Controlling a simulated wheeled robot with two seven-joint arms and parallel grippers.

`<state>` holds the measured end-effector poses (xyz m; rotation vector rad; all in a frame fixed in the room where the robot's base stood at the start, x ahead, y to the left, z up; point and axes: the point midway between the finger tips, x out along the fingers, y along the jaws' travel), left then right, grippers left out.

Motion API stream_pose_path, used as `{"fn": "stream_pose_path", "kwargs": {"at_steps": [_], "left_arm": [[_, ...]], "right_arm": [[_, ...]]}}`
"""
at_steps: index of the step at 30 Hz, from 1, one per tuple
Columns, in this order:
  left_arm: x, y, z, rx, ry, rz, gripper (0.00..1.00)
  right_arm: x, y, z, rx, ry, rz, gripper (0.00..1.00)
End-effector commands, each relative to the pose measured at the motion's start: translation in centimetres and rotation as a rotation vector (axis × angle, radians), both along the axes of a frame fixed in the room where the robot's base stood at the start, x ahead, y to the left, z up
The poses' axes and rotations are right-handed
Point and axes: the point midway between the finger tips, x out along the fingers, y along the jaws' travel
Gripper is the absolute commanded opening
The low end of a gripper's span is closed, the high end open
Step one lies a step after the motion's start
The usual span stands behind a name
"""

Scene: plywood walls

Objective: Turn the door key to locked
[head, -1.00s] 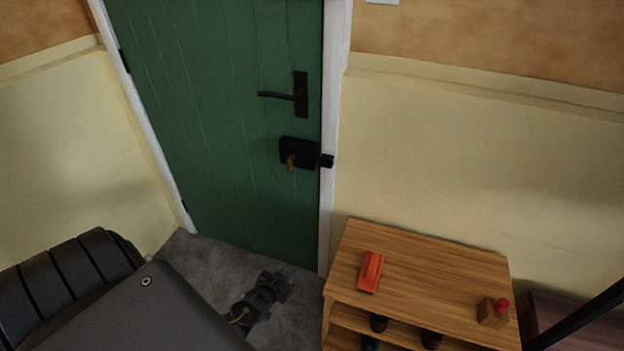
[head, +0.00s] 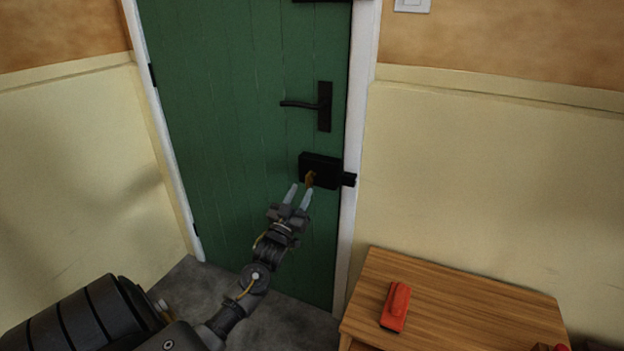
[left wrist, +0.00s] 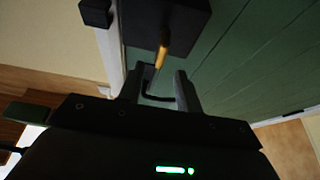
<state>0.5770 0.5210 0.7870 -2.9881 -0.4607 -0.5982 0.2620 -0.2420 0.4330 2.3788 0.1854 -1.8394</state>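The brass key (head: 310,179) sits in the black lock box (head: 327,168) on the green door (head: 230,130), below the black handle (head: 322,105). My left gripper (head: 299,195) is open and empty just below and in front of the key, its two fingers pointing up at it. In the left wrist view the key (left wrist: 161,57) stands out from the lock box (left wrist: 175,20), just beyond the gap between the open fingers. The key looks apart from the fingers. The right gripper is not in view.
A wooden shelf unit (head: 450,310) with a red object (head: 396,306) on top stands at the lower right. The white door frame (head: 359,150) runs beside the lock. The door front around the key is clear.

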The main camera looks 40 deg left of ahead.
Motion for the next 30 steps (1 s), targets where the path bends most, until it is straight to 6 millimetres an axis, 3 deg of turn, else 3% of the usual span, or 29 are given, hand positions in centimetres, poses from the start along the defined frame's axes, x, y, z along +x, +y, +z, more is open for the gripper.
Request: {"fn": "stream_pose_path", "kwargs": {"at_steps": [6,12,24,30], "left_arm": [[3.7,1.2,1.6,0.0,-0.001,0.002,0.35],[5.7,1.8,2.4,-0.001,0.001,0.0,0.35],[6.3,2.0,2.6,-0.001,0.002,0.0,0.35],[6.3,2.0,2.6,-0.001,0.002,0.0,0.08]], "right_arm": [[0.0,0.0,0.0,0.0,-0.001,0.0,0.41],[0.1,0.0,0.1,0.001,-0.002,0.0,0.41],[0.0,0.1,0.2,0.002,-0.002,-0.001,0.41],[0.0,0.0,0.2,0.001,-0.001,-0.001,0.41]]}}
